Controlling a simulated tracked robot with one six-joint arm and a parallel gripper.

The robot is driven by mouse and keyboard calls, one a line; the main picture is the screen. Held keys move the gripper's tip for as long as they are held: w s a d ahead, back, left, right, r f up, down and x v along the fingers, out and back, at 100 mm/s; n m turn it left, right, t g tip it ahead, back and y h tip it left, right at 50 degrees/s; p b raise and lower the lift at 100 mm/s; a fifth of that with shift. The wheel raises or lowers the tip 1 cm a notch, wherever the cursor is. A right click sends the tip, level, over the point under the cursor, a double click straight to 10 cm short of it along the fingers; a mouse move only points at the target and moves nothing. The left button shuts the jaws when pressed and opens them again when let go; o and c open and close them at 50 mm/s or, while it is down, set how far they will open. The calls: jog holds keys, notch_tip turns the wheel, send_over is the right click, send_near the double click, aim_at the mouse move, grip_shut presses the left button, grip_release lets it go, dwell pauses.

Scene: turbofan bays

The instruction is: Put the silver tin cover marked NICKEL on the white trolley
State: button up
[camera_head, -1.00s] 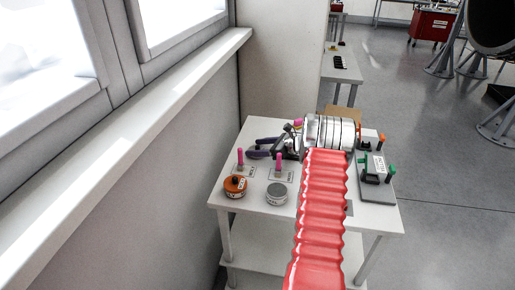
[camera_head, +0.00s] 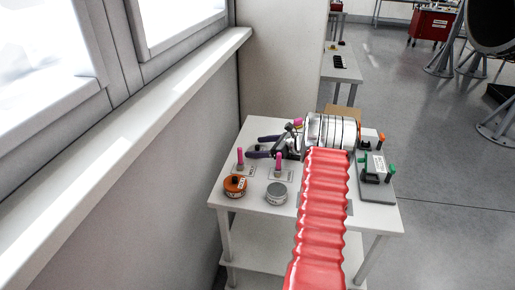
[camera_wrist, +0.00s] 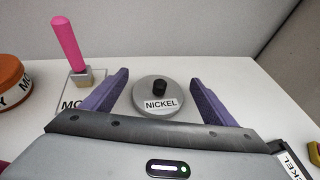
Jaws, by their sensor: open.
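The silver tin cover (camera_wrist: 157,100) is a flat grey disc with a black knob and a NICKEL label on its front. In the wrist view it lies on the white trolley top (camera_wrist: 220,72). My gripper (camera_wrist: 160,80) is open, with one purple finger on each side of the cover and a visible gap to both. In the head view my gripper (camera_head: 252,147) is low over the back left of the trolley (camera_head: 225,202). I cannot make out the cover there. A silver tin (camera_head: 276,194) stands at the trolley's front.
An orange tin (camera_head: 235,186) stands left of the silver tin. Two pink posts (camera_head: 240,158) (camera_head: 279,161) on cards stand close to my gripper. A grey board with green pegs (camera_head: 376,180) lies at the right. A wall (camera_wrist: 130,25) rises behind the trolley.

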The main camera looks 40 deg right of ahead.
jog(key=v, duration=1.1)
jog(key=shift+s+d, duration=0.15)
jog(key=shift+s, duration=0.05)
jog(key=shift+r, duration=0.15)
dwell(0.3)
